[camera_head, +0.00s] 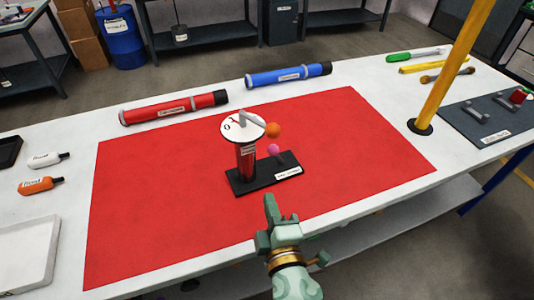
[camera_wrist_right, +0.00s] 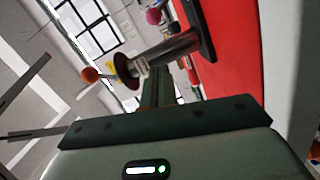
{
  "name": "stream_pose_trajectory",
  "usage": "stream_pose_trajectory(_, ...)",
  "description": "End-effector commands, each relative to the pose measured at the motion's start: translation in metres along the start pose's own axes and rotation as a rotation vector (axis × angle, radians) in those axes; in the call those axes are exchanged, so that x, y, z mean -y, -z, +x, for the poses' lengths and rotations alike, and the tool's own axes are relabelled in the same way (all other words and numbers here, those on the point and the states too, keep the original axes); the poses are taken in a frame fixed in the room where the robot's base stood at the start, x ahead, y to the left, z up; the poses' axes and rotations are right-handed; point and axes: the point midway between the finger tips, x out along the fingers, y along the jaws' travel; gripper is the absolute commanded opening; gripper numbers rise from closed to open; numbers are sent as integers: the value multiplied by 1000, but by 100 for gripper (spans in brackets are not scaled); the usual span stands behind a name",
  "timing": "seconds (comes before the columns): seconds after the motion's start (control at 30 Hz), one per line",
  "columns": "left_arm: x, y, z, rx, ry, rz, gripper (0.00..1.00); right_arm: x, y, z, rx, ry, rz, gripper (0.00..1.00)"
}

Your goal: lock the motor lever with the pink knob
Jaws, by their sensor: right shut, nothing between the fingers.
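The motor stand is a red upright cylinder (camera_head: 245,160) on a black base (camera_head: 262,180), with a white marked disc (camera_head: 236,126) and a grey handle on top. An orange knob (camera_head: 272,130) sticks out at the disc's right side. The pink knob (camera_head: 275,149) is lower, just above the base. In the right wrist view, the pink knob (camera_wrist_right: 153,16) is at the top and the orange knob (camera_wrist_right: 90,75) at the left. My right gripper (camera_head: 270,204) is shut and empty, in front of the base and apart from the pink knob. My left gripper is out of view.
The stand is on a red mat (camera_head: 150,210) on a white table. A red tube (camera_head: 172,108) and a blue tube (camera_head: 288,76) lie behind it. A yellow post (camera_head: 455,70) rises at the right. Bottles (camera_head: 40,184) and a white tray (camera_head: 25,255) are at the left.

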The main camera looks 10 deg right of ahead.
Motion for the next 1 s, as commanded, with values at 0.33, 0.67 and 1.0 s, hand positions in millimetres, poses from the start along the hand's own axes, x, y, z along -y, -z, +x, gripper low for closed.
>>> stream_pose_trajectory(0.33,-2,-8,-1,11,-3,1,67,0,0,2,0,-1,0,0)
stream_pose_trajectory(0.67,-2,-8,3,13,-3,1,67,-1,0,52,0,-3,0,0)
stream_pose_trajectory(1.0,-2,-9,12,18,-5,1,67,2,-13,113,1,0,-4,0)
